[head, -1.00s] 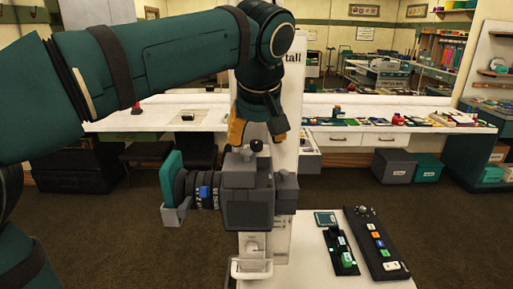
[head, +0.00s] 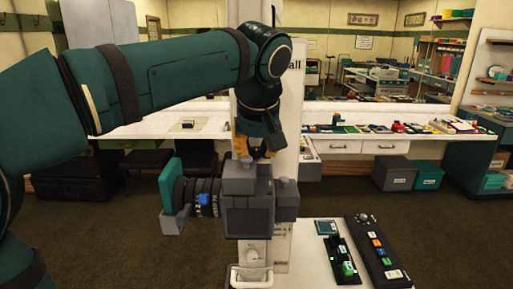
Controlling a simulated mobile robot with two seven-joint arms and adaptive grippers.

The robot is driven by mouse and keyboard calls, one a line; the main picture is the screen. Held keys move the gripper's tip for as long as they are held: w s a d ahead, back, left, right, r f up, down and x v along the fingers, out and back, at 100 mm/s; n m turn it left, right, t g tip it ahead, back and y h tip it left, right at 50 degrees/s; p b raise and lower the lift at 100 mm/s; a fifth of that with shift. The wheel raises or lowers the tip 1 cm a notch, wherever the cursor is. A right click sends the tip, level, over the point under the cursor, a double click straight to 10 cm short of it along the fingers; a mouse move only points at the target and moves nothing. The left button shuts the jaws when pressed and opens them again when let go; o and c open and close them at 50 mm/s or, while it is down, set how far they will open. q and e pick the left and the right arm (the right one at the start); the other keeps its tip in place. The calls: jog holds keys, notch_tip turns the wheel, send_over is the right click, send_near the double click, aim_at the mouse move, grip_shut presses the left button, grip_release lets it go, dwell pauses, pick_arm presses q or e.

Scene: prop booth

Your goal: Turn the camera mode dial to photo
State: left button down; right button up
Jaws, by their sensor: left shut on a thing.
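The dark grey camera (head: 247,215) stands on a white stand in the middle of the head view. Its ribbed lens, with a blue part (head: 204,198) and a green disc at the front, points left. My left gripper (head: 254,153) hangs down from above at the camera's top. Its orange fingers are close together and shut on the mode dial, which they and the dark gripper body mostly hide. The dial's markings and setting cannot be read. My right gripper is not in view.
A white table at lower right (head: 310,275) holds a black control panel (head: 375,252) with coloured buttons and a smaller black unit (head: 341,262). A long white counter (head: 350,128) with small items runs behind. Open floor lies between.

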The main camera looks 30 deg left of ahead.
pick_arm(q)
jog(key=shift+m, duration=0.3)
jog(key=m+h+p, duration=0.1)
jog(key=m, duration=0.1)
jog(key=m+h, duration=0.1)
jog(key=m, duration=0.1)
jog(key=shift+a+r+m+t+p, duration=0.1)
jog(key=shift+m+t+p, duration=0.2)
jog(key=shift+p, duration=0.05)
jog(key=m+h+p, duration=0.1)
jog(key=m, duration=0.3)
jog(key=shift+m+h+p, duration=0.4)
jog(key=c, duration=0.8)
grip_release()
jog(key=shift+a, duration=0.1)
jog(key=shift+o, duration=0.2)
jog(key=v, duration=1.2)
